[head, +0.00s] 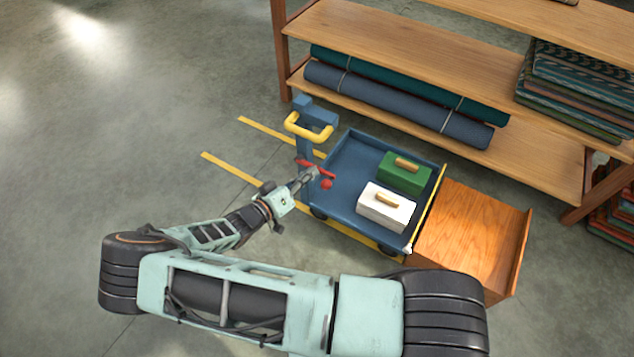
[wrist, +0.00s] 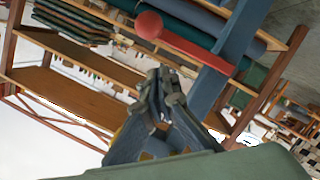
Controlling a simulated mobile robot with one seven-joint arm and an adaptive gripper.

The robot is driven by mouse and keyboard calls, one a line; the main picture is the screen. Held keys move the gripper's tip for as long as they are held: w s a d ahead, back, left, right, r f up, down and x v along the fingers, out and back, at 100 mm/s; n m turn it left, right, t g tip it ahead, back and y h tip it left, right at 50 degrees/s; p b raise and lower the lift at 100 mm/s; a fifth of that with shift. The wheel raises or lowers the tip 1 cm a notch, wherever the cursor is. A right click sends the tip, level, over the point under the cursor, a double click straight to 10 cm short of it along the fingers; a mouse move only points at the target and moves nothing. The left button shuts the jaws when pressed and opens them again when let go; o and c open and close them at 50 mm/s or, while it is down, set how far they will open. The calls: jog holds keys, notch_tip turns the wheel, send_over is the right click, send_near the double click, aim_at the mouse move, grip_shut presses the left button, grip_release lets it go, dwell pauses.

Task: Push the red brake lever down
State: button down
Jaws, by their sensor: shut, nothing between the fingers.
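The red brake lever (head: 322,172) is a short red bar with a round red knob, mounted by the blue post of a blue cart (head: 338,160). In the wrist view the lever (wrist: 195,49) runs from its knob at upper left to the blue post at right. My gripper (head: 313,173) is shut and empty, its tip beside the lever in the head view and covering part of it. In the wrist view my gripper (wrist: 168,78) points toward the lever, with a visible gap in the picture. I cannot tell whether they touch.
The cart has a yellow handle (head: 308,131) and carries a green box (head: 405,172) and a white box (head: 386,207). A wooden box (head: 468,235) stands against its right end. A shelf with rolls (head: 395,105) is behind. The floor at left is clear.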

jog(key=p+v, duration=0.1)
jog(key=v, duration=0.9)
jog(key=shift+r+p, duration=0.25)
jog(key=shift+p, duration=0.1)
